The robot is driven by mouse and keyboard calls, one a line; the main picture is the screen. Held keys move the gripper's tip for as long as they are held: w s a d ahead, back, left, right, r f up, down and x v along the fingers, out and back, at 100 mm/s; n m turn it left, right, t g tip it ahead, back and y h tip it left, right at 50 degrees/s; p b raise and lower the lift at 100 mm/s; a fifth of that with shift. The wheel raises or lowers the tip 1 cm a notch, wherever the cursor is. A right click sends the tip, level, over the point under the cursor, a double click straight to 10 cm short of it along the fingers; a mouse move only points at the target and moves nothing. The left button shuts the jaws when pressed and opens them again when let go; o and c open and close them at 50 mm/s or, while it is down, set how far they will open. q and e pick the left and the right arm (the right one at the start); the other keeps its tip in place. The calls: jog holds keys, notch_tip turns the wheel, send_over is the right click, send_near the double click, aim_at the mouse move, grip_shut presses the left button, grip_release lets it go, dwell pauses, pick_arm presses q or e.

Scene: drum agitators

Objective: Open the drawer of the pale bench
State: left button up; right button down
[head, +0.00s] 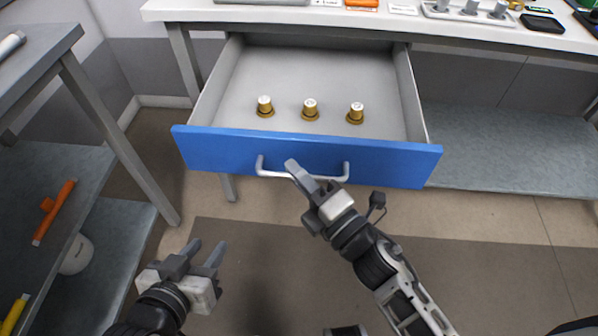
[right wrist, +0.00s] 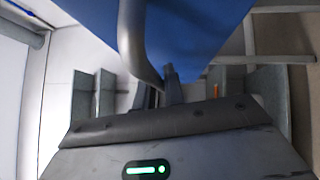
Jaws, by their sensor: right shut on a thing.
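The pale bench (head: 450,30) stands at the back in the head view. Its drawer is pulled well out, with a blue front (head: 390,165) and a grey inside. Several small brass pieces with white tops, such as the middle one (head: 310,108), stand upright in the drawer. My right gripper (head: 297,172) is at the drawer's pale bar handle (head: 268,173) and shut on it. The handle (right wrist: 132,40) and blue front (right wrist: 205,30) fill the top of the right wrist view. My left gripper (head: 205,252) is open and empty, low at the left, apart from the drawer.
A grey shelf unit (head: 70,180) stands at the left, holding an orange tool (head: 52,213) and a yellow item (head: 14,314). Items lie on the bench top, including a rack (head: 468,12) at right. The floor (head: 480,275) in front is clear.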

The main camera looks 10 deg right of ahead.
jog(key=c, duration=1.5)
grip_release()
pick_arm(q)
jog(key=shift+s+d+f+b, duration=0.1)
jog(key=shift+f+b, duration=0.2)
jog(key=shift+b, duration=0.55)
pick_arm(e)
jog(key=v, duration=1.6)
jog(key=shift+r, duration=0.1)
